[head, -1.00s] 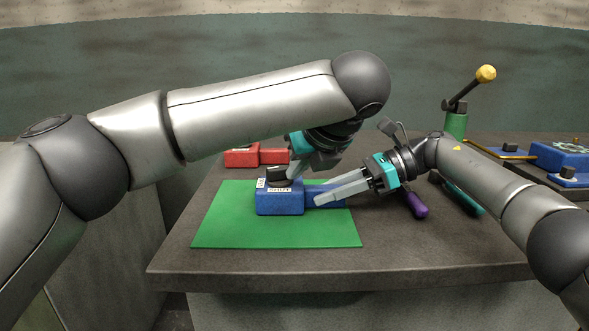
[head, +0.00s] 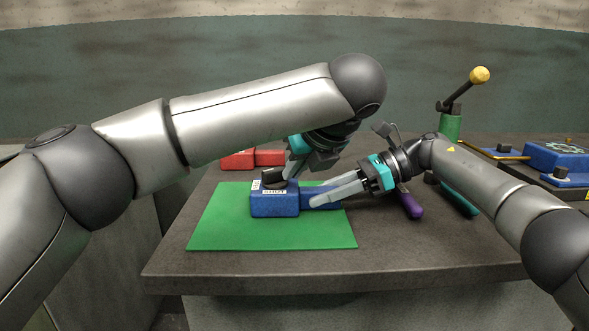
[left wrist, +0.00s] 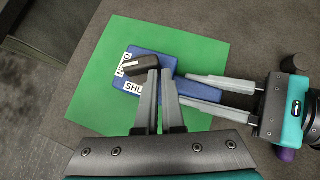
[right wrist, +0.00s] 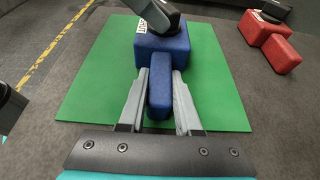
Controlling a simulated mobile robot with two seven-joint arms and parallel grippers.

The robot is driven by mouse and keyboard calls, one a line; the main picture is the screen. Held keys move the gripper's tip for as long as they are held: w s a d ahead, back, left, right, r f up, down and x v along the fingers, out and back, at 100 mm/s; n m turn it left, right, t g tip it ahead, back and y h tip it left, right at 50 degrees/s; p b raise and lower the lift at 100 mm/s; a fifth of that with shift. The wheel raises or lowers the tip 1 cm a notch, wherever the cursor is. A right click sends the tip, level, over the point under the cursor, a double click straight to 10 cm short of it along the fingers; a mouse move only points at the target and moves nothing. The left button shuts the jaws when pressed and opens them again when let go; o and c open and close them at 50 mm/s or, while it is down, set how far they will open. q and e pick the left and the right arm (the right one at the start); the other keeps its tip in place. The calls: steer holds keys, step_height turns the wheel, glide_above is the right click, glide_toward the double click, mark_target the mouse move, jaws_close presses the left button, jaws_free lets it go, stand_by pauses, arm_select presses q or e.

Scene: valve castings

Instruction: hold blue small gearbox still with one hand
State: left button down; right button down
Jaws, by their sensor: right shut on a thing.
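The blue small gearbox (head: 274,205) sits on the green mat, with a black knob (left wrist: 142,64) and white labels on top. Its narrow arm (right wrist: 159,97) extends to the right in the head view. My right gripper (head: 304,198) is shut on that narrow arm, one finger along each side, as the right wrist view shows. My left gripper (left wrist: 160,72) is above the gearbox beside the knob's end. Its fingers are a small gap apart, with nothing seen between them. The head view partly hides these fingertips.
The green mat (head: 215,232) lies on a dark table. Red blocks (head: 238,159) stand behind it. A purple-handled tool (head: 411,205) and a teal one lie by my right arm. A green post with a yellow-balled lever (head: 479,75) and another blue unit (head: 560,156) are at the right.

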arm_select(q)
steer(key=shift+w+d, duration=0.2)
steer(key=shift+w, duration=1.1)
stand_by(1.5)
